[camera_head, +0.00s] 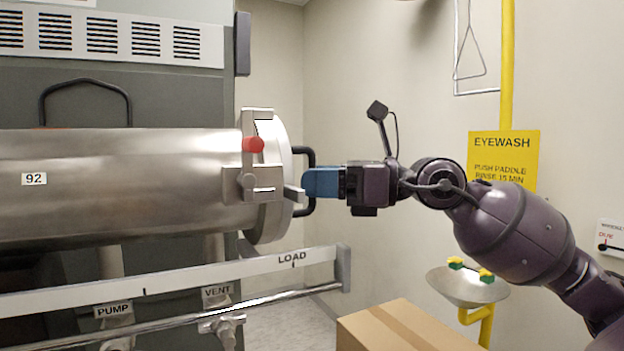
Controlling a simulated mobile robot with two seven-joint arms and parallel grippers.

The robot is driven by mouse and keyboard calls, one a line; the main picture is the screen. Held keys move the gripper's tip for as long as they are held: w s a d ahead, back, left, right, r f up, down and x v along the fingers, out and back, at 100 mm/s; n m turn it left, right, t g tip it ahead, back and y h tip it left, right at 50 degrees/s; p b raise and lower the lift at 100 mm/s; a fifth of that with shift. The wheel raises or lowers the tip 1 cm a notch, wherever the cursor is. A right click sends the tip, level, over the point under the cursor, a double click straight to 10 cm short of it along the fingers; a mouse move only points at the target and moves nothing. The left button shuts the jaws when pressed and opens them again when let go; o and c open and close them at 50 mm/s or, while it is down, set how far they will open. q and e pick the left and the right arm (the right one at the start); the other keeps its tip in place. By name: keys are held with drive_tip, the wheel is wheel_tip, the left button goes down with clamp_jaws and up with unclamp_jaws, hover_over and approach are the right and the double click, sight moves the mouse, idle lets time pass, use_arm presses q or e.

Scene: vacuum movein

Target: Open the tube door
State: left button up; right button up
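The steel tube (110,185), labelled 92, lies horizontally at the left. Its round pale door (284,165) sits at the tube's right end and looks closed against it. A clamp-like latch (262,184) with a red knob (253,144) is on the near side of this end. A black handle (309,158) stands out from the door's right face. My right gripper (306,182) comes from the right, its blue fingers overlapping the middle of the handle's upright bar. The side-on view hides the gap between the fingers, so a grip is not clear. My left gripper is out of view.
A white rail (180,285) marked LOAD runs below the tube, with PUMP and VENT valves under it. A cardboard box (405,328) stands at lower right. An eyewash basin (466,286) and yellow pipe are behind my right arm. Open space lies right of the door.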

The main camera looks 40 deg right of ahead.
drive_tip(key=shift+w+a, duration=0.35)
drive_tip(key=shift+w, duration=0.1)
clamp_jaws()
